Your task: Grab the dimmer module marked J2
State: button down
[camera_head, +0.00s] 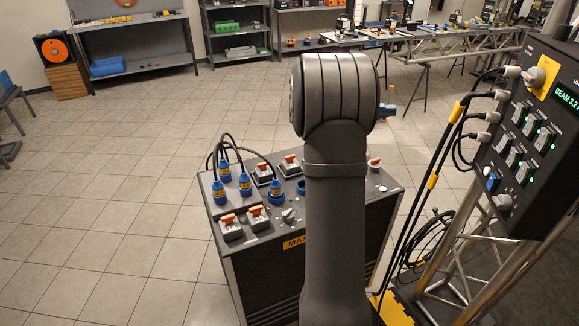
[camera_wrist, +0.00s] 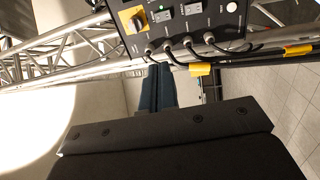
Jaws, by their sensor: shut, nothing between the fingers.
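Several grey modules with orange handles, which look like the dimmer modules, sit in the top of a dark cabinet (camera_head: 250,262) in the head view. Two are at the near left, a left one (camera_head: 230,227) and a right one (camera_head: 257,218). Two more are at the back, one (camera_head: 262,173) left of the other (camera_head: 290,166). Another orange handle (camera_head: 374,161) shows right of my arm. I cannot read J2 on any.
Blue plugs (camera_head: 245,185) with black cables stand up from the cabinet. The control panel (camera_head: 530,120) with switches and cables hangs on a truss (camera_head: 480,270) at right. Yellow-marked cables (camera_head: 432,182) hang between cabinet and panel.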

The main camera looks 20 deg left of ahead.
jog(key=shift+c, duration=2.2)
grip_release()
jog(key=shift+f, duration=0.1)
jog(key=n+y, duration=0.7)
jog(key=y, duration=1.5)
send_near(291, 163)
jog(key=x, duration=0.3)
jog(key=shift+a+f, duration=0.2)
jog(key=shift+f, duration=0.15)
jog(key=shift+x, duration=2.8)
